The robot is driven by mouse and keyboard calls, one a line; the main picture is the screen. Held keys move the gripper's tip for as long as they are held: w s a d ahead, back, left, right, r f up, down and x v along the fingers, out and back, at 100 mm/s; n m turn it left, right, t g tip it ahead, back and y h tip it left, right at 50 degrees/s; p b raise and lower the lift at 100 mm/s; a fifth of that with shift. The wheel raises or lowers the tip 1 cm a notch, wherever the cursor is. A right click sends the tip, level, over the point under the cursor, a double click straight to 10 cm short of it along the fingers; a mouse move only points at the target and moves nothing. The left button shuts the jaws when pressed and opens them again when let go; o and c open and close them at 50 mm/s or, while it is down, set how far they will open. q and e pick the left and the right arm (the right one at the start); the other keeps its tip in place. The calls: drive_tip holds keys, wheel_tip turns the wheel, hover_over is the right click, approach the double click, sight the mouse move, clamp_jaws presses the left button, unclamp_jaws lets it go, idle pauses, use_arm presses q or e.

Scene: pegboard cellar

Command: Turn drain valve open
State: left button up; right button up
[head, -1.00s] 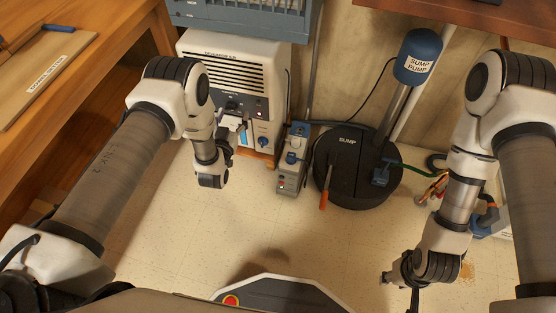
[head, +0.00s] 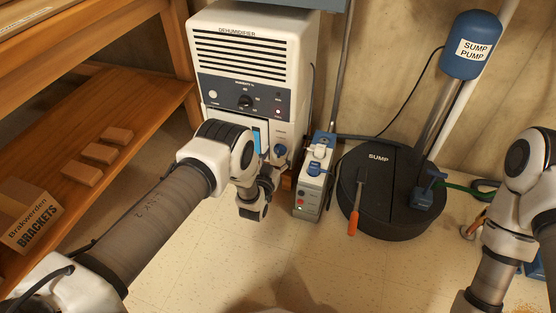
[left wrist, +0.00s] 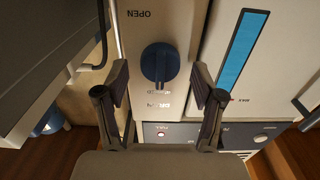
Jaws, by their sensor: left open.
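The drain valve is a blue knob (head: 280,150) low on the right of the white dehumidifier's (head: 250,30) front. In the left wrist view the knob (left wrist: 160,62) sits on a pale panel, with an upside-down OPEN label (left wrist: 139,14) above it and partly blurred lettering below. The knob's grip bar looks roughly vertical there. My left gripper (left wrist: 160,85) is open, one finger on each side of the knob, with visible gaps and no clear contact. In the head view my left gripper (head: 268,180) is small, just below the knob. My right gripper is out of view.
A wooden shelf (head: 120,180) with boxes stands at left.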

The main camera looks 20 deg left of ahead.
use_arm(q)
drive_tip(key=shift+w, duration=0.3)
drive_tip(key=c, duration=1.1)
drive_tip(key=shift+r+m, duration=0.1)
drive_tip(key=shift+m, duration=0.2)
drive_tip(key=m+p, duration=0.1)
drive_tip(key=m, duration=0.2)
drive_tip(key=shift+d+m, duration=0.1)
drive_tip(key=shift+m, duration=0.2)
drive_tip(key=m+p, duration=0.1)
drive_tip(key=m, duration=0.3)
drive_tip(key=shift+m, duration=0.3)
drive_tip(key=m, duration=0.4)
drive_tip(key=shift+d, duration=0.1)
drive_tip(key=m, duration=0.5)
drive_tip(key=shift+f+p, duration=0.25)
drive_tip(key=shift+p, duration=0.05)
